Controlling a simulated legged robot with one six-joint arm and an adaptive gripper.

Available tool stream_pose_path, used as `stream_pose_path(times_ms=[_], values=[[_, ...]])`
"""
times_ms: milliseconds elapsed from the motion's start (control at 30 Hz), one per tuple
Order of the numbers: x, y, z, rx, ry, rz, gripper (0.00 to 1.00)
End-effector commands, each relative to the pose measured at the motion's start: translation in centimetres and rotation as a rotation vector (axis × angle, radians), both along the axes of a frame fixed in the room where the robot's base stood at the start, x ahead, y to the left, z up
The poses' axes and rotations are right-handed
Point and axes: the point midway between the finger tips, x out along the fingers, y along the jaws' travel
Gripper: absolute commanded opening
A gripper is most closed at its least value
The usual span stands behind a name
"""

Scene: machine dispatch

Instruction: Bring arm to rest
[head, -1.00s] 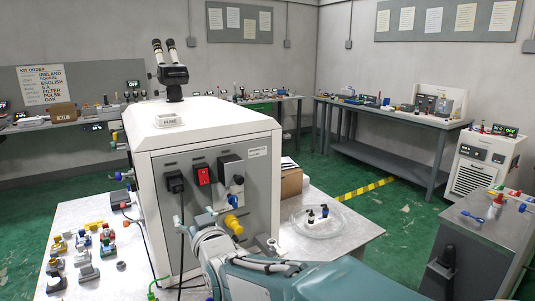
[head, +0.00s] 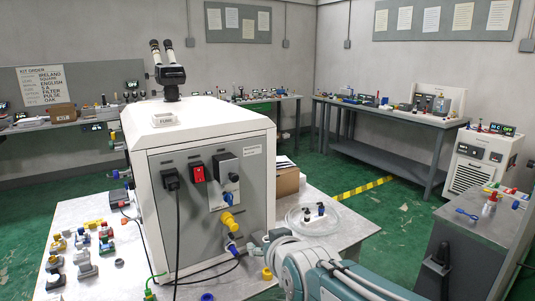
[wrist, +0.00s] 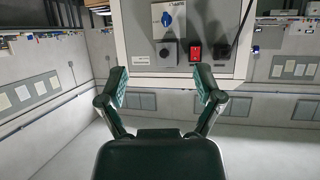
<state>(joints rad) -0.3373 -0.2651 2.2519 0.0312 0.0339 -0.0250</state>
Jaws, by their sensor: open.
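My gripper (wrist: 162,92) is open and empty in the wrist view, its two green-padded fingers spread wide. Beyond the fingers is the machine's panel (wrist: 140,45), with a blue knob (wrist: 166,20) and a red switch (wrist: 196,53). The wrist picture appears upside down. In the head view my arm (head: 330,276) is folded low at the bottom, right of the white machine (head: 205,135). The gripper's fingertips cannot be made out in the head view.
The machine stands on a light table (head: 85,217) with several colored fittings at left. A grey cabinet (head: 480,240) stands at far right. Green floor (head: 385,215) is open between the table and back benches.

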Motion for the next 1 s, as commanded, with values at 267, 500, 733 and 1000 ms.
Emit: stream_pose_path(times_ms=[267,500,733,1000], values=[[-10.9,-10.8,-3.7,-0.085,0.353,-0.197,0.85],[-19.0,-14.8,-6.6,-0.109,0.586,-0.31,0.85],[-20.2,-15.2,-7.1,-0.112,0.625,-0.324,0.85],[-20.1,-15.1,-7.1,-0.112,0.623,-0.323,0.85]])
